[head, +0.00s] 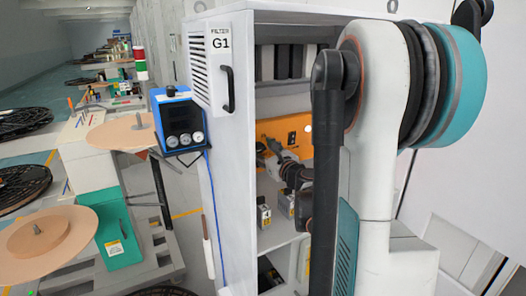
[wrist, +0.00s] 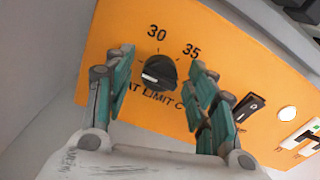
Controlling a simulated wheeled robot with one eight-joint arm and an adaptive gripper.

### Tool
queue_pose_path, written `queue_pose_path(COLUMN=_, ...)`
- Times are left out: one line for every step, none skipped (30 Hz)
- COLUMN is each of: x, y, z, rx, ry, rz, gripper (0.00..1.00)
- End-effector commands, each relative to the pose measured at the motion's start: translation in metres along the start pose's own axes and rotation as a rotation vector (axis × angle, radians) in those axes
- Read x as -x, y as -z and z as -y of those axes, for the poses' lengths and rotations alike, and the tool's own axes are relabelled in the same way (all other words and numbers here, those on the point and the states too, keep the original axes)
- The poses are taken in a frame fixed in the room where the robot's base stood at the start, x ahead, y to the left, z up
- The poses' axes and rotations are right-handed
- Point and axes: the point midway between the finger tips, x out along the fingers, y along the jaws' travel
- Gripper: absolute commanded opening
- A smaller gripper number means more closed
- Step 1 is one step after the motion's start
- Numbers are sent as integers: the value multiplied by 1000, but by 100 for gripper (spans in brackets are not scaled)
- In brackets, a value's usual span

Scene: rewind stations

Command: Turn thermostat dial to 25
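The thermostat dial (wrist: 160,72) is a round black knob on an orange panel (wrist: 105,35) inside the cabinet. The numbers 30 and 35 show above and right of it; a 25 is not visible. A pale pointer mark shows on the knob's lower left. My gripper (wrist: 163,64) is open, its teal fingers on both sides of the knob with a gap on each side. In the head view my gripper (head: 268,150) is in front of the orange panel (head: 297,127), and the dial cannot be made out there.
A black rocker switch (wrist: 248,107) and a round white light (wrist: 287,113) are right of the dial. The tall grey cabinet (head: 233,190) has a blue controller (head: 180,120) on its left side. Cabinet walls and a shelf (head: 275,238) surround my arm. Reel machines stand at left.

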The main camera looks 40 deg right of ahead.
Motion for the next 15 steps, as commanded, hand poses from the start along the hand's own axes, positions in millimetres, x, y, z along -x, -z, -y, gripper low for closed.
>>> queue_pose_path(x=0, y=0, z=0, rx=0, ry=0, rz=0, gripper=52)
queue_pose_path(x=0, y=0, z=0, rx=0, ry=0, rz=0, gripper=52)
queue_pose_path(x=0, y=0, z=0, rx=0, ry=0, rz=0, gripper=52)
queue_pose_path(x=0, y=0, z=0, rx=0, ry=0, rz=0, gripper=52)
queue_pose_path(x=0, y=0, z=0, rx=0, ry=0, rz=0, gripper=52)
queue_pose_path(x=0, y=0, z=0, rx=-1, ry=0, rz=0, gripper=52)
queue_pose_path(x=0, y=0, z=0, rx=-1, ry=0, rz=0, gripper=52)
queue_pose_path(x=1, y=0, z=0, rx=-1, ry=0, rz=0, gripper=52)
queue_pose_path(x=2, y=0, z=0, rx=-1, ry=1, rz=0, gripper=52)
queue_pose_path(x=4, y=0, z=0, rx=-1, ry=1, rz=0, gripper=52)
queue_pose_path(x=6, y=0, z=1, rx=-1, ry=1, rz=0, gripper=52)
queue_pose_path(x=10, y=0, z=1, rx=-1, ry=2, rz=0, gripper=52)
queue_pose_path(x=14, y=0, z=1, rx=-1, ry=3, rz=-1, gripper=52)
queue_pose_path(x=19, y=0, z=1, rx=-1, ry=3, rz=-1, gripper=52)
queue_pose_path(x=26, y=0, z=1, rx=-1, ry=3, rz=-1, gripper=52)
